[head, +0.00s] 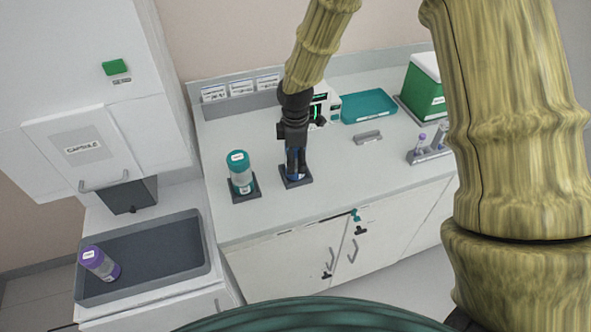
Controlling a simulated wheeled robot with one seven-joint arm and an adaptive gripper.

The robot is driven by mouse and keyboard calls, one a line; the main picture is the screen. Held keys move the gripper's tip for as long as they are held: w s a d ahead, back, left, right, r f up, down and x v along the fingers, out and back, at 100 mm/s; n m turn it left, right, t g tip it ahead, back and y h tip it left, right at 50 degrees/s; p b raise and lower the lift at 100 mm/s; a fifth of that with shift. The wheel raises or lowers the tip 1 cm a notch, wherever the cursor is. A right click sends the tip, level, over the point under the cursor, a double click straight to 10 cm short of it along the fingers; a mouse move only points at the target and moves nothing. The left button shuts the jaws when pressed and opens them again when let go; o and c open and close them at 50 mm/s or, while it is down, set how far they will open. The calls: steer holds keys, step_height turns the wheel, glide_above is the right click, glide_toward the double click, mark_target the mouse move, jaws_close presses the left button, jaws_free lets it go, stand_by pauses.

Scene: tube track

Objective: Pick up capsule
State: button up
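A clear capsule with a purple cap (100,263) lies tilted in the dark grey tray (180,243) under the cabinet at the left. A clear capsule with a teal cap (240,173) stands upright on a dark square base on the counter. My gripper (296,162) points down over a second dark base (297,182) just right of it. A blue object (289,173), perhaps another capsule, shows between and behind the fingers, mostly hidden. I cannot tell whether the fingers are closed on it.
A white cabinet labelled CAPSULE (84,147) rises at the left. On the counter are a teal tray (368,105), a green box (424,92), a grey block (367,137) and a rack with purple-capped tubes (430,152). The counter's front middle is clear.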

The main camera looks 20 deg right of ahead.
steer(key=c, duration=0.3)
steer(key=shift+c, duration=0.2)
steer(key=shift+r, duration=0.1)
steer(key=shift+r+b, duration=1)
steer(key=shift+r, duration=0.6)
steer(key=s+d+r+b, duration=0.1)
steer(key=s+d+b, duration=0.1)
steer(key=s, duration=0.5)
steer(key=s+d+b, duration=0.2)
steer(key=s+d, duration=0.2)
steer(key=s, duration=0.3)
steer(key=shift+s+r+b, duration=0.35)
steer(key=shift+b, duration=0.05)
steer(key=shift+d, duration=0.1)
